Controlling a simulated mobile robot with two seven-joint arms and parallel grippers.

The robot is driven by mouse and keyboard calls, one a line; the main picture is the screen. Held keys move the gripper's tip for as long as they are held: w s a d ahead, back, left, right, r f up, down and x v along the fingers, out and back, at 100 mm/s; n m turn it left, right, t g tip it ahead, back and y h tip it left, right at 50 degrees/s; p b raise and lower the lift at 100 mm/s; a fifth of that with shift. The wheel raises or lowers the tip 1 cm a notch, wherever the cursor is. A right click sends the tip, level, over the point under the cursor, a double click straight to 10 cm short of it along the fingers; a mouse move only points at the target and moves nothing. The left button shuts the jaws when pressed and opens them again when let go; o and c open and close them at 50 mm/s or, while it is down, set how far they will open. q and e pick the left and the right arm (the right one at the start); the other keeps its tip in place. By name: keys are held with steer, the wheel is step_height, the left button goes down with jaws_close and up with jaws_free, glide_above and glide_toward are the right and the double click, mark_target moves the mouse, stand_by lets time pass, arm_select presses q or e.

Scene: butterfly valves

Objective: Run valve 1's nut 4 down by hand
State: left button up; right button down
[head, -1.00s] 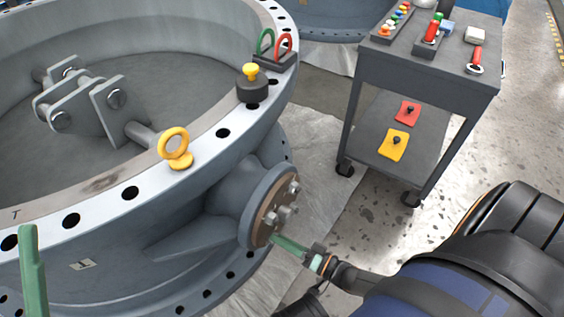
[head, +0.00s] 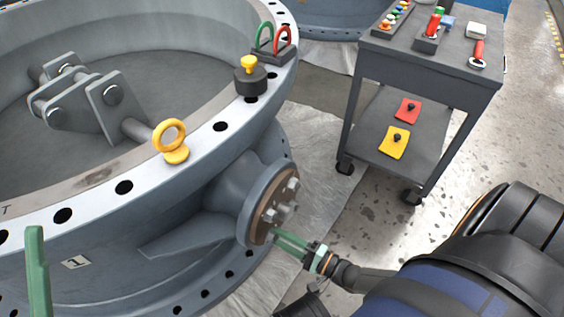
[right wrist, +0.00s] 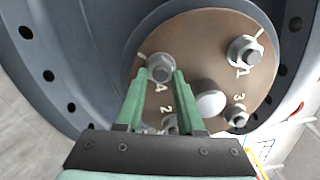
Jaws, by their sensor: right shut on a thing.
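Valve 1 (head: 110,240) is the big grey valve body on the left; a small plate on its side bears a mark like a 1. Its round brown-faced side flange (right wrist: 205,30) carries several nuts on studs. My right gripper (right wrist: 162,74) has its green fingers on either side of nut 4 (right wrist: 161,62), upper left on the flange, and is shut on it. In the head view my right gripper (head: 275,234) meets the flange's lower edge; the held nut is hidden there. Of my left gripper (head: 36,260), only a green finger shows at the left edge.
Other nuts sit close by: nut 3 (right wrist: 237,116), one at upper right (right wrist: 244,51) and a partly hidden one marked 2. A pale round end (right wrist: 211,103) stands out mid-flange. A yellow eyebolt (head: 172,140) stands on the rim. A tool cart (head: 425,75) stands right.

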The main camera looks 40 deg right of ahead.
steer(key=shift+f+m+b, duration=0.1)
steer(key=shift+m+b, duration=0.2)
steer(key=shift+m, duration=1.3)
steer(key=c, duration=0.5)
jaws_free()
